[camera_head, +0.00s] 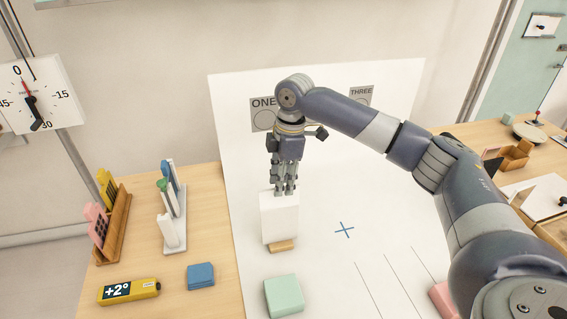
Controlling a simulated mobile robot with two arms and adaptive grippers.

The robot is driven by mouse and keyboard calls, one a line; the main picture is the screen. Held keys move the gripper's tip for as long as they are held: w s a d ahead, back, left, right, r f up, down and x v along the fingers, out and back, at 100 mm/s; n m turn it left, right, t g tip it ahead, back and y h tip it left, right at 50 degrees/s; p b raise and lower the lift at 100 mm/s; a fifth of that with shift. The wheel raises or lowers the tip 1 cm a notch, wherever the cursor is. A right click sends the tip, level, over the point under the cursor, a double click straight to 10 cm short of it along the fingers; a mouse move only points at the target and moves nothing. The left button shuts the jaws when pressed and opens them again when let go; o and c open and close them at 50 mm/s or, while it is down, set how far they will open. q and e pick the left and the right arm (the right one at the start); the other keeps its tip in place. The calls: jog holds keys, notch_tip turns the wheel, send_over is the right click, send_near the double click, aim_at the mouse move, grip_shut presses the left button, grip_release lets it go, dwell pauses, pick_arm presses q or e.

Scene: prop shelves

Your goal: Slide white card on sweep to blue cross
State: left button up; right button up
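The white card (280,218) stands upright on the white sweep, with a small wooden foot (282,246) showing at its lower edge. The blue cross (344,230) is marked on the white surface to the right of the card, and nothing covers it. My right gripper (285,190) points down at the card's top edge, its fingertips meeting or just overlapping that edge. The fingers look close together, but I cannot tell whether they are closed on the card. My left gripper is not in view.
The white sweep (325,185) curves up behind, with signs reading ONE (262,115) and THREE (361,93). A green block (283,296) lies in front of the card, a blue block (201,275) to the left. A pink block (444,299) is at the right. Thin lines cross the front right.

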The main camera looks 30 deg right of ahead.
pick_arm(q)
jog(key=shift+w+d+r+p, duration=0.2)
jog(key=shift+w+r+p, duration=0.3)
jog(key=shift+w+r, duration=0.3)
pick_arm(e)
notch_tip(320, 180, down, 6)
jog(key=shift+w+a, duration=0.2)
jog(key=shift+a, duration=0.1)
jog(key=shift+c, duration=0.2)
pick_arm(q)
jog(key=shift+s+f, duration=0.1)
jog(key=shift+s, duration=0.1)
pick_arm(e)
grip_shut()
